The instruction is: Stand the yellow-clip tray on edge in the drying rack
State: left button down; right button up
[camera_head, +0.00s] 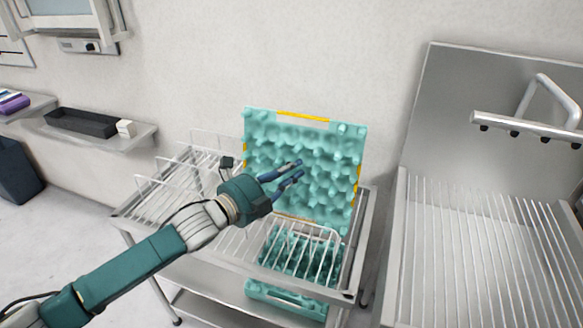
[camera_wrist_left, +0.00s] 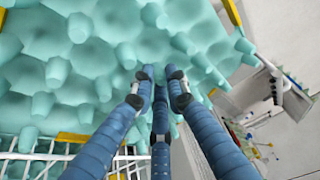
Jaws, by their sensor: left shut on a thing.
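The yellow-clip tray (camera_head: 340,150) is a teal egg tray with yellow clips on its edges. It stands nearly upright at the right part of the wire drying rack (camera_head: 165,182), its knobbed face toward me. My left gripper (camera_head: 299,169) is in front of that face, its blue fingers shut on the tray. In the left wrist view, the fingertips (camera_wrist_left: 160,78) close in among the knobs of the tray (camera_wrist_left: 85,85); the exact contact is hidden. The tray's lower edge is partly behind the rack wires. My right gripper is not in view.
Another teal tray (camera_head: 285,297) shows below the rack wires, at a lower level. A steel draining surface (camera_head: 480,255) with a bar above it stands at the right. A wall shelf with a black bin (camera_head: 82,122) is at the left. The wall is close behind the rack.

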pick_arm(q)
jog(key=shift+f+b, duration=1.25)
jog(key=shift+f, duration=1)
jog(key=c, duration=1.7)
grip_release()
jog(key=shift+o, duration=0.2)
jog(key=shift+f, duration=0.1)
jog(key=shift+s+a, duration=0.1)
jog(key=p+v, duration=0.2)
jog(key=v, duration=0.5)
jog(key=shift+s+a, duration=0.25)
jog(key=shift+s, duration=0.05)
